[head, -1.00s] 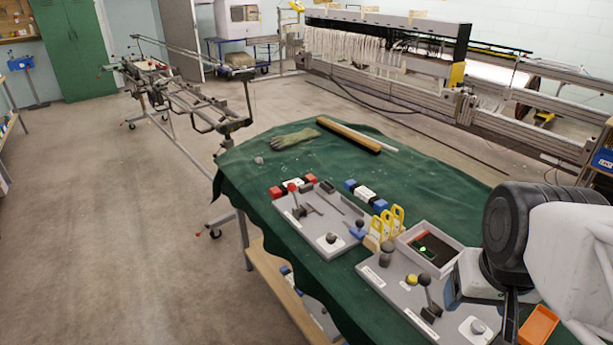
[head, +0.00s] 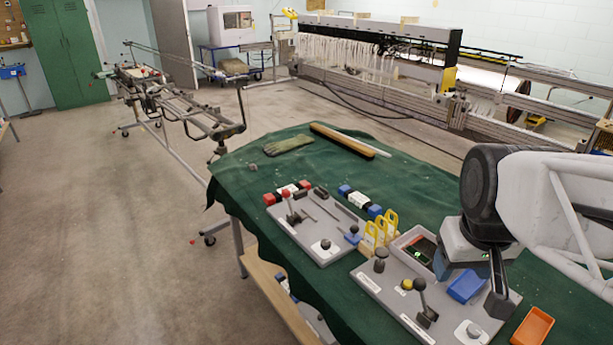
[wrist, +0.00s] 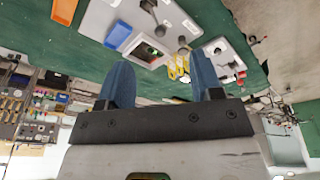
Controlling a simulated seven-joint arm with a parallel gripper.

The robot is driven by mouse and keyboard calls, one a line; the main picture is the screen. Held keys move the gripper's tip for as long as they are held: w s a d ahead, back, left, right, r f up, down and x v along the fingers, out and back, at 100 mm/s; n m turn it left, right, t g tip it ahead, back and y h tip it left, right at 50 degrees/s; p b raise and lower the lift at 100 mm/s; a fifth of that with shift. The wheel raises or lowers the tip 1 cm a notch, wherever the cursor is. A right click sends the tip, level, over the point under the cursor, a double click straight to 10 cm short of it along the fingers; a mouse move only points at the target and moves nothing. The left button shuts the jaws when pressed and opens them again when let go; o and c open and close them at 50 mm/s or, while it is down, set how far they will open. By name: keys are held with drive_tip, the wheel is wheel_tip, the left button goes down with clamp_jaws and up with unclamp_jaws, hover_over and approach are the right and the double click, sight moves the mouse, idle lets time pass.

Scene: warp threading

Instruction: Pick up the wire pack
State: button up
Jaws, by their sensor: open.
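I cannot tell for certain which thing is the wire pack. A red, black and white bundle (head: 287,192) and a blue, white and black bundle (head: 360,201) lie on the green-covered table at the back of the grey trays. A small blue block (head: 466,286) sits by the right grey tray; it also shows in the wrist view (wrist: 118,35). My gripper (wrist: 160,72) is open, its two blue fingers apart with nothing between them. In the head view its dark finger (head: 498,292) hangs over the right tray, beside the blue block.
Two grey trays (head: 368,284) carry levers and knobs. Yellow-handled tools (head: 382,228) stand between them, beside a grey box (head: 402,240) with a green light. An orange bin (head: 533,327) is at the right. A glove (head: 289,144) and wooden bar (head: 342,139) lie farther back.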

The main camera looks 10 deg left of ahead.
drive_tip(key=w+a+n, duration=0.4)
drive_tip(key=w+a, duration=0.1)
drive_tip(key=w, duration=0.8)
drive_tip(key=w+a+n, duration=0.5)
drive_tip(key=w, duration=0.7)
drive_tip(key=w+a+n, duration=0.4)
drive_tip(key=w+a, duration=0.1)
drive_tip(key=w, duration=0.8)
drive_tip(key=w+a+f+n, duration=0.4)
drive_tip(key=w+a+f, duration=0.4)
drive_tip(key=a, duration=0.1)
drive_tip(key=w+a+f+n+g, duration=0.1)
drive_tip(key=w+a+f+n, duration=0.3)
drive_tip(key=w+a+f, duration=0.4)
drive_tip(key=w+a+f+n+h, duration=0.1)
drive_tip(key=w+a+f+n, duration=0.2)
drive_tip(key=w+a+f, duration=0.5)
drive_tip(key=shift+w+a+n, duration=0.15)
drive_tip(key=shift+a+n, duration=0.25)
drive_tip(key=shift+a, duration=0.55)
drive_tip(key=shift+w+a+f, duration=0.2)
drive_tip(key=shift+a+f, duration=0.2)
drive_tip(key=shift+a, duration=0.05)
drive_tip(key=shift+f, duration=0.15)
drive_tip(key=shift+w+d+f, duration=0.1)
drive_tip(key=shift+f, duration=0.5)
drive_tip(key=shift+w+d+f, duration=0.1)
drive_tip(key=shift+f, duration=0.45)
drive_tip(key=shift+f, duration=0.1)
